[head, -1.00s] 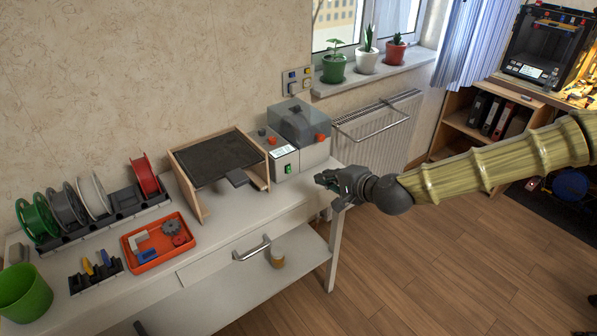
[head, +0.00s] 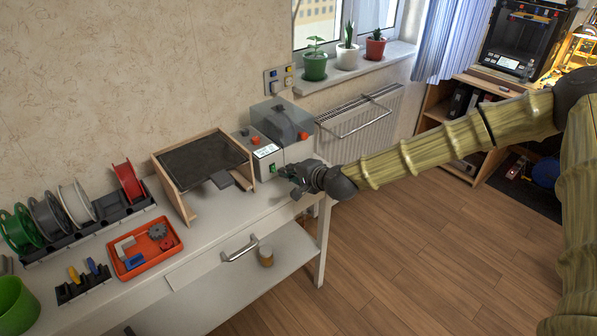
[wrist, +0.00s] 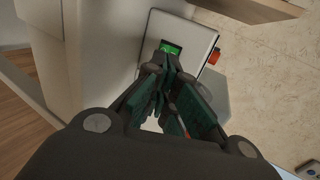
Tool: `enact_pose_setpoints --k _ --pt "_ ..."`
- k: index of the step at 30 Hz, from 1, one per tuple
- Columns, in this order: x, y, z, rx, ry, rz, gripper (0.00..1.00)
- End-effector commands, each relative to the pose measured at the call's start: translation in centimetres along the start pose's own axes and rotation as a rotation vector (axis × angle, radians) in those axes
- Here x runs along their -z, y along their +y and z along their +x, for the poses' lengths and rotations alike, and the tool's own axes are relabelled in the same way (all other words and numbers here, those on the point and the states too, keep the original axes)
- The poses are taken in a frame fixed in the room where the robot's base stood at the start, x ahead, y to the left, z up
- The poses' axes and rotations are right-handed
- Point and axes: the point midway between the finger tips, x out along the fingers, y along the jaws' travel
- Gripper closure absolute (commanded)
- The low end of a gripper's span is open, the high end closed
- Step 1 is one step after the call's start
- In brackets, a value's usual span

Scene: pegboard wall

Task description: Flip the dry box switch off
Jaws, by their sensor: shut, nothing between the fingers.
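The dry box (head: 292,143) is a grey box with a smoky clear lid and red-orange knobs, at the right end of the white table. Its green lit switch (head: 271,167) is low on the light front panel. In the wrist view the switch (wrist: 171,47) shows just beyond the fingertips, on the white panel (wrist: 192,34). My gripper (head: 283,173) is shut and empty, right at the switch's front. I cannot tell whether the fingertips touch it. The fingers (wrist: 168,66) cover the area below the switch in the wrist view.
A wooden stand with a dark plate (head: 203,160) stands left of the box. An orange tray (head: 146,262) with parts and a row of filament spools (head: 75,203) lie farther left. A radiator (head: 365,130) is behind on the right. The floor in front is clear.

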Motion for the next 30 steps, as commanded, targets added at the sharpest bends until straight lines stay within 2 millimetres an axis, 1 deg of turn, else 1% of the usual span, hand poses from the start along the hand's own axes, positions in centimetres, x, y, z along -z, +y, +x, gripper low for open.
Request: enact_pose_setpoints --k 3,9,14,22,30 --pt "0.0 0.0 1.5 -0.001 0.0 -0.001 1.0" --pt "0.0 0.0 3.0 0.0 -0.001 -0.001 1.0" --pt "0.0 0.0 3.4 0.0 0.0 0.0 1.0" --pt "0.0 0.0 3.4 0.0 0.0 0.0 1.0" --pt "0.0 0.7 4.0 0.035 -0.001 0.001 1.0"
